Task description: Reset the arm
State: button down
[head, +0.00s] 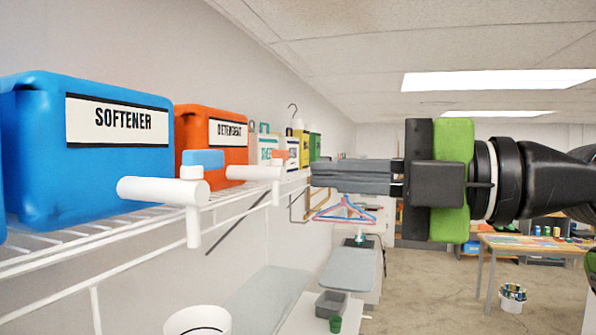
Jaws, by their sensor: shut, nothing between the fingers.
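My arm (540,180) reaches in from the right edge of the head view, held level. My gripper (318,174) has a green and black body (453,150) and grey fingers that point left. The fingers lie together and hold nothing. Their tips are close to the wire shelf in the picture, right of the orange detergent box; I cannot tell whether they touch the shelf.
A wire shelf (85,237) on the left wall bears a blue softener box (50,155), an orange detergent box (195,135) and several smaller containers. White pipe-like fittings (165,190) jut out. Hangers (343,212), a grey board (348,270) and a table (540,243) stand beyond.

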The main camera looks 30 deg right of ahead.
jog(key=s+d, duration=0.3)
jog(key=d, duration=0.1)
jog(key=w+a+f+m+g+h+b, duration=0.1)
jog(key=a+f+m+h, duration=0.1)
jog(key=a+f+m, duration=0.45)
jog(key=w+a+f+m+g+h+b, duration=0.1)
jog(key=f+m+g+h, duration=0.15)
jog(key=f, duration=0.75)
jog(key=w+a+f+m+g+h+b, duration=0.1)
jog(key=a+f+m+h, duration=0.15)
jog(key=f+m, duration=0.4)
jog(key=s+f+m+g+h, duration=0.1)
jog(key=f+m, duration=0.2)
jog(key=f, duration=0.5)
jog(key=s+d+f+m+g+h+b, duration=0.1)
jog(key=s+f+m+g, duration=0.1)
jog(key=f, duration=0.6)
jog(key=s+f+m+g+h+b, duration=0.1)
jog(key=f+m, duration=0.4)
jog(key=f, duration=0.4)
jog(key=shift+s+d+h, duration=0.25)
jog(key=shift+s+h, duration=0.05)
jog(key=shift+h, duration=0.1)
